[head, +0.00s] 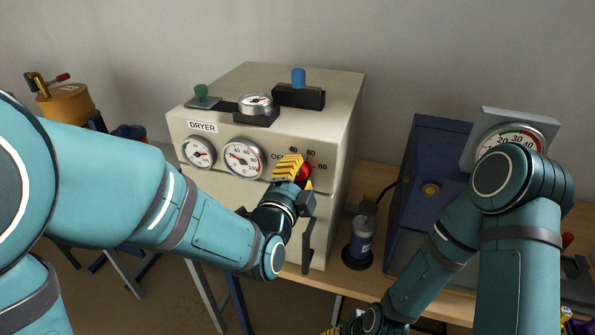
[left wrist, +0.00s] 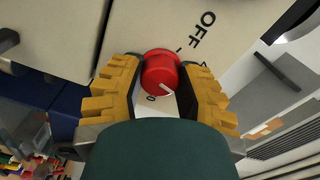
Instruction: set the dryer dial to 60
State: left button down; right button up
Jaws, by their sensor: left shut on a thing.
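The cream dryer (head: 270,110) stands on the bench, labelled DRYER, with a red dial (head: 304,172) on the right of its front. The marks OFF, 40, 60 and 80 are printed around the dial. My left gripper (head: 291,168) is at the dial, its yellow fingers on either side of it. In the left wrist view, the red dial (left wrist: 160,72) sits between the fingertips of my left gripper (left wrist: 160,80). A white pointer line shows on the dial, but I cannot tell which number it points to. My right gripper (head: 334,330) is barely visible at the bottom edge.
Two round gauges (head: 242,158) are on the dryer's front, left of the dial.

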pick_arm(q)
jog(key=shift+r+m, duration=0.1)
jog(key=shift+m, duration=0.7)
jog(key=shift+w, duration=0.1)
jog(key=c, duration=0.6)
grip_release()
jog(key=shift+o, duration=0.2)
notch_tip(320, 180, up, 9)
jog(key=shift+a+r, duration=0.1)
jog(key=shift+r, duration=0.4)
